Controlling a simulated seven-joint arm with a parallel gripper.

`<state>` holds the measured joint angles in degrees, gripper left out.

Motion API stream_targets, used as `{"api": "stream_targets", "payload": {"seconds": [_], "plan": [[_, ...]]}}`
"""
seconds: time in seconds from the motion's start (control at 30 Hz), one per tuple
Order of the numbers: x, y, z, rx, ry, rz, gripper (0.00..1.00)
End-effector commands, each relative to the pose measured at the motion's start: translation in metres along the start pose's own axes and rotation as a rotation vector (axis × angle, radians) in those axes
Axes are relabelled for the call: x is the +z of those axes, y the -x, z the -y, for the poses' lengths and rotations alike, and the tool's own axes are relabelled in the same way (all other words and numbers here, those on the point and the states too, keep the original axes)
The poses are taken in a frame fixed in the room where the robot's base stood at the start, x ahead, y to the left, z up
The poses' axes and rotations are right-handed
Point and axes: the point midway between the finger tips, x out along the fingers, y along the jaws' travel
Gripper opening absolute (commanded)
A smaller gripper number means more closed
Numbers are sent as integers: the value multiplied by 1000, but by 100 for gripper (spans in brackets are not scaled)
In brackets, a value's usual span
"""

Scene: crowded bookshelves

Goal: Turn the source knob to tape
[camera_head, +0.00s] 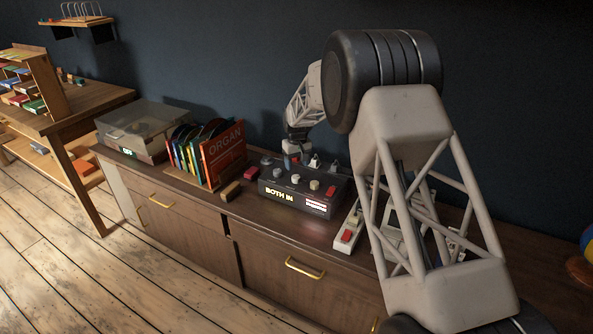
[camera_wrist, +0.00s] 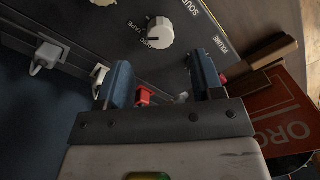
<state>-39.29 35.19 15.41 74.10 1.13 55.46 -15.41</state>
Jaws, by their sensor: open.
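The control box (camera_head: 270,190) stands on the sideboard, its front reading "BOTH IN" in yellow. Several knobs stand on its sloped top. In the wrist view, a cream knob (camera_wrist: 160,33) sits beside lettering that starts "SOU" and the word "TAPE". Which way its pointer faces is too small to tell. The knob lies just beyond the gap between the fingertips and is not held. In the head view, my gripper (camera_head: 291,148) hangs over the back left of the box.
Records in a rack (camera_head: 222,153), a wooden block (camera_head: 231,191) and a turntable (camera_head: 140,128) stand to the left. A switch strip (camera_head: 347,236) lies right of the box. The wall is close behind.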

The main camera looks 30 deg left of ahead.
Motion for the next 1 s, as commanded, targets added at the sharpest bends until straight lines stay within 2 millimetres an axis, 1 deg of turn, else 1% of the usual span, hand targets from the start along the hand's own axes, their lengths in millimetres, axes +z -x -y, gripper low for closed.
{"api": "stream_targets", "payload": {"seconds": [0.1,0.2,0.8,0.93,1.0], "plan": [[0,10,0,0,0,0,61],[0,13,0,0,0,2,61],[1,15,0,0,-1,1,61],[5,20,-4,0,-7,-1,61],[11,27,-8,1,-14,-3,61]]}}
